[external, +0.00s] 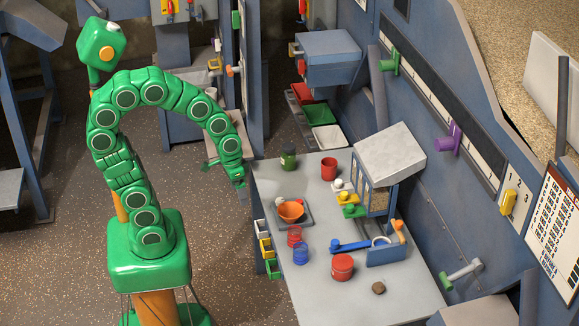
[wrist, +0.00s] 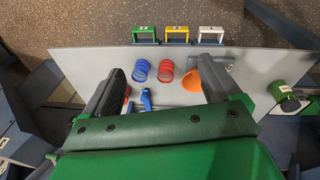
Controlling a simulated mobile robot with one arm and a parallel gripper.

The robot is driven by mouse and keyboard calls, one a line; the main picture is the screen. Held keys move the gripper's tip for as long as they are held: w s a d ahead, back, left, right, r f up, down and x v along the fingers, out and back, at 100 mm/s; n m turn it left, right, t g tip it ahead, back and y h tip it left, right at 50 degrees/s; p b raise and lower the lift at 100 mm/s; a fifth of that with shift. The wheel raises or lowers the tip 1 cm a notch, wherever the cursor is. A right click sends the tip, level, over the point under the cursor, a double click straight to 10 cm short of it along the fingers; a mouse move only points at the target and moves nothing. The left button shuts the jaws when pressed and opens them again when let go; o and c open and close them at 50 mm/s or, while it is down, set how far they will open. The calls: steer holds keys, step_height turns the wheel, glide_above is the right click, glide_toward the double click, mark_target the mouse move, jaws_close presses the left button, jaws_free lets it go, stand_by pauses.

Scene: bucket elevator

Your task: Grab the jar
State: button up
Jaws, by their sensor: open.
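A green jar (external: 288,157) with a dark lid stands at the far left corner of the grey table. It also shows at the right edge of the wrist view (wrist: 284,94), outside my fingers. My gripper (external: 240,182) hangs at the table's left edge, to the left of the jar and apart from it. In the wrist view my gripper (wrist: 163,72) is open, its two dark fingers wide apart with nothing held between them.
A grey-topped box machine (external: 390,152) stands right.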

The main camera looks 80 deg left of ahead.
mark_target(287, 149)
steer(key=w+a+f+n+t+y, duration=0.1)
steer(key=w+a+f+n+t, duration=0.15)
steer(key=w+a, duration=0.4)
steer(key=w+a+f+n+t+y, duration=0.1)
steer(key=w+a+f, duration=0.2)
steer(key=w, duration=0.6)
steer(key=w+a+f+n+t+y, duration=0.2)
steer(key=w+a+f, duration=0.1)
steer(key=w+a, duration=0.3)
steer(key=a+f+n+y, duration=0.1)
steer(key=a+f+y, duration=0.1)
steer(key=a, duration=0.5)
steer(key=w+a+f+n+y, duration=0.1)
steer(key=a+f+n+y, duration=0.1)
steer(key=a, duration=0.5)
steer(key=w+a+f+n+y, duration=0.1)
steer(key=a+f+y, duration=0.2)
steer(key=a, duration=0.5)
steer(key=shift+w+f+y, duration=0.15)
steer(key=shift+f+y, duration=0.05)
steer(key=shift+y, duration=0.4)
steer(key=shift+n+x, duration=0.25)
steer(key=shift+x, duration=1.2)
steer(key=x, duration=0.4)
steer(key=shift+f, duration=0.15)
steer(key=shift+w+a+f, duration=0.1)
steer(key=shift+w+a, duration=0.1)
steer(key=shift+a, duration=0.2)
steer(key=c, duration=1.4)
